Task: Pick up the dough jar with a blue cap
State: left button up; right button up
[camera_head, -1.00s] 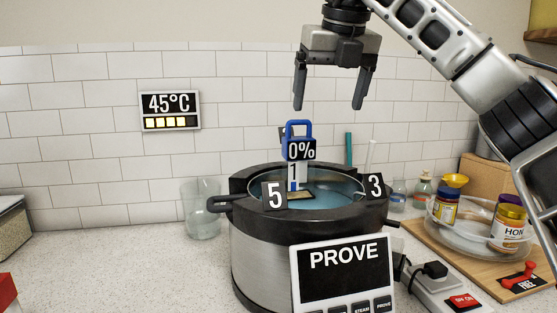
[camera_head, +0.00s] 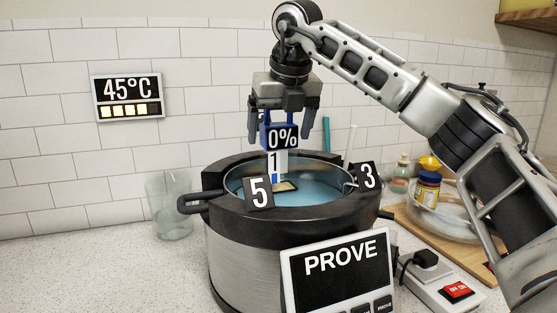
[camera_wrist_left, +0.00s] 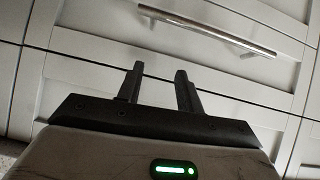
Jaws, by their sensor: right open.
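The dough jar (camera_head: 276,163), marked 1, stands upright in blue liquid inside the round metal pot (camera_head: 240,255). Its blue cap (camera_head: 264,137) carries a 0% tag (camera_head: 283,138) and is partly hidden by my right gripper and the tag. My right gripper (camera_head: 280,140) points down over the pot, open, with one finger to each side of the cap. I cannot tell whether the fingers touch it. My left gripper (camera_wrist_left: 160,70) shows only in the left wrist view, open and empty before grey cabinet drawers.
Tags 5 (camera_head: 259,194) and 3 (camera_head: 367,177) stand on the pot rim. A PROVE panel (camera_head: 339,265) is in front. An empty glass (camera_head: 169,207) stands at left. A power strip (camera_head: 440,285) and a small blue-lidded jar (camera_head: 427,188) are at right.

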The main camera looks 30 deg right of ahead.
aim_at(280, 148)
jog(key=x, duration=0.4)
jog(key=shift+s+d+p, duration=0.15)
jog(key=shift+d+p, duration=0.15)
jog(key=shift+w+f, duration=0.25)
jog(key=shift+f, duration=0.15)
jog(key=c, duration=1.3)
